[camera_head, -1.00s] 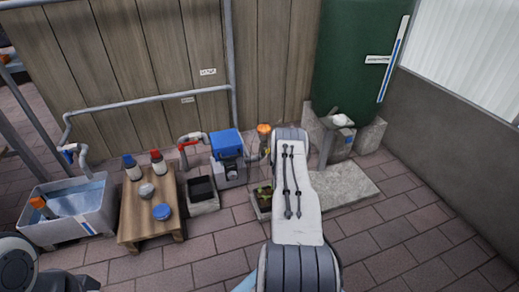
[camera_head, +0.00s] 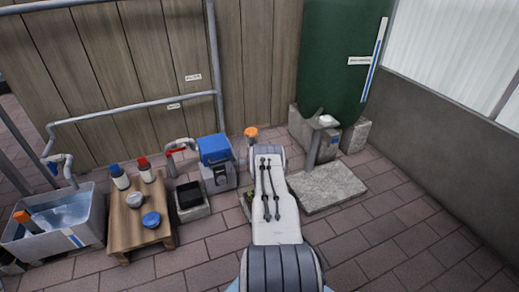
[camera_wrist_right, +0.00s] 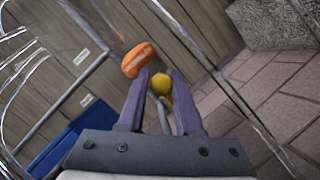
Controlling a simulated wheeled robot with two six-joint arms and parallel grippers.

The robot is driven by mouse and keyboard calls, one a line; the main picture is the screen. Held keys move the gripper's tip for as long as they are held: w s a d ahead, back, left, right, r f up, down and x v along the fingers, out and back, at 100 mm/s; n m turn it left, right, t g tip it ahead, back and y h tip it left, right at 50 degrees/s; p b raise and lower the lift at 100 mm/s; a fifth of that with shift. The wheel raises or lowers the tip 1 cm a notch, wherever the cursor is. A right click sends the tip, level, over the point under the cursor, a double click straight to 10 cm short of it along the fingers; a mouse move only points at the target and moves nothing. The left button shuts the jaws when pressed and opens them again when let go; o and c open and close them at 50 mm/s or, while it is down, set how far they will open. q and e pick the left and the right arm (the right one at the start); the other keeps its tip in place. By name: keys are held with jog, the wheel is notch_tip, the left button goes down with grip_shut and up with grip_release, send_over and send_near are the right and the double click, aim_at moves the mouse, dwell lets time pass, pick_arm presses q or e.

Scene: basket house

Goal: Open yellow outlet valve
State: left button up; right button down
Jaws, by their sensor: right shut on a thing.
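A yellow valve handle (camera_wrist_right: 163,84) shows in the right wrist view, between the purple fingers of my right gripper (camera_wrist_right: 161,78). The fingers are shut on it, and a grey stem or pipe shows below it. In the head view my right arm hides the yellow handle and the gripper. An orange-topped object (camera_wrist_right: 139,60) is just left of the fingers in the wrist view. It also shows beyond the arm in the head view (camera_head: 251,132). My left gripper is not in view.
A blue-topped pump box (camera_head: 215,149) and red-handled tap (camera_head: 178,150) stand left of my arm. A wooden table (camera_head: 126,226) with bottles and a water tub (camera_head: 90,235) are further left. The green tank (camera_head: 335,60) and a concrete slab (camera_head: 327,188) are right.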

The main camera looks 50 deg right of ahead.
jog(key=shift+w+a+f+n, duration=0.2)
jog(key=shift+w+a+n, duration=0.1)
jog(key=shift+n, duration=0.1)
jog(key=c, duration=0.6)
grip_release()
jog(key=shift+c, duration=0.2)
jog(key=shift+s+d, duration=0.1)
jog(key=shift+r, duration=0.1)
jog(key=shift+s, duration=0.2)
jog(key=p+v, duration=0.5)
jog(key=v, duration=0.5)
jog(key=shift+p, duration=0.4)
